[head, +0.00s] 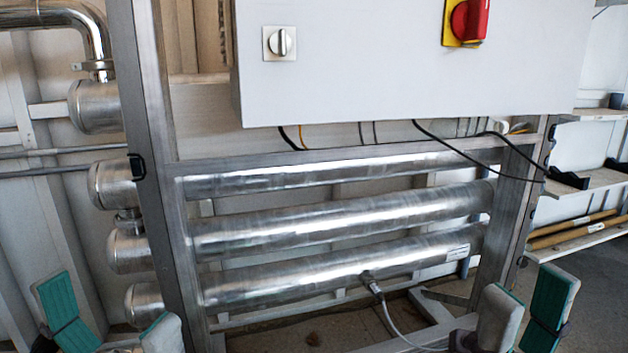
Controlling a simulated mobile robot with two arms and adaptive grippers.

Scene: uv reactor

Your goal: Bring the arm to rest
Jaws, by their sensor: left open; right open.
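My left gripper (112,318) is at the lower left corner of the head view. Its two green-padded fingers are spread apart with nothing between them. My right gripper (524,312) is at the lower right, also open and empty. Both stand in front of the reactor frame, and neither appears to touch it. Most of both arms is outside the picture.
A grey control box (380,70) with a knob (281,43) and a red switch (468,20) hangs above shiny steel tubes (340,221). A metal post (160,180) stands at left. A cable (390,322) runs from the lowest tube. Shelves (590,185) are at right.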

